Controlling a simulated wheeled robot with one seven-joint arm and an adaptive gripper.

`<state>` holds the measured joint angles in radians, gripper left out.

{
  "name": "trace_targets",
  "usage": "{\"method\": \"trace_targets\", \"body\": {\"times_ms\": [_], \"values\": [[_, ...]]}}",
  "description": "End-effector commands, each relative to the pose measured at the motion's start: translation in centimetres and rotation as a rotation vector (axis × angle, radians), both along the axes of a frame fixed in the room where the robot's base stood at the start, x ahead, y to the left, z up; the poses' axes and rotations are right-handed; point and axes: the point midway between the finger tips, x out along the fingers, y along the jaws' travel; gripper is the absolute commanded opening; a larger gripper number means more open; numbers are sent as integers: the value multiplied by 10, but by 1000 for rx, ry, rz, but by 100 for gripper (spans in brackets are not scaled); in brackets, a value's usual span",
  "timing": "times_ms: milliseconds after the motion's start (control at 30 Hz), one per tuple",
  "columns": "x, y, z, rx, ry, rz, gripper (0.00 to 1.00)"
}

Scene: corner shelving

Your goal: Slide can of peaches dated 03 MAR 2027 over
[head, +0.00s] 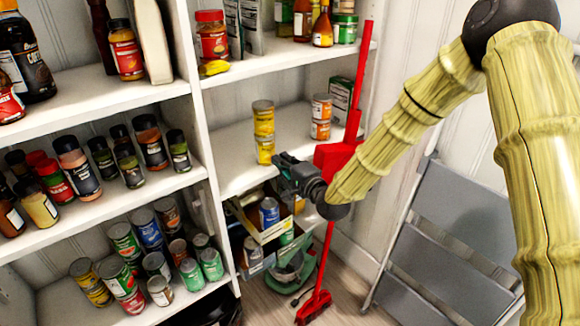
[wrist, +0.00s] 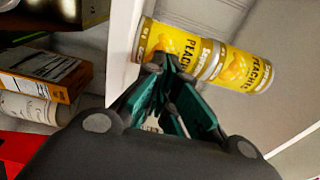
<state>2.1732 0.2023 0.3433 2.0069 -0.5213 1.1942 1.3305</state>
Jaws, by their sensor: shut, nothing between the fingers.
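Two yellow peach cans are stacked on the middle shelf in the head view, an upper can (head: 263,115) and a lower can (head: 265,148). In the wrist view the stack appears sideways, with the lower can (wrist: 168,40) near the shelf board and the upper can (wrist: 245,70) to its right. Both labels read PEACHES; I cannot read a date on either. My gripper (head: 279,160) is shut and empty, beside the lower can in the head view. Its fingertips (wrist: 168,64) overlap the lower can's edge in the wrist view; I cannot tell whether they touch it.
Another stack of cans (head: 321,107) stands to the right on the same middle shelf (head: 235,165), with bare shelf between. A red broom (head: 335,155) stands upright by the shelf's right end, close to my arm. A grey folding step stool (head: 450,215) leans at the right.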

Motion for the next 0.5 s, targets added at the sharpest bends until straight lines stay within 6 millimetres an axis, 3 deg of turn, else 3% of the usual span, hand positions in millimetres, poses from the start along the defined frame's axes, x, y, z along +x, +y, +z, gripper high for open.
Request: {"method": "trace_targets", "body": {"times_ms": [500], "values": [[8,5,0,0,0,0,0]]}}
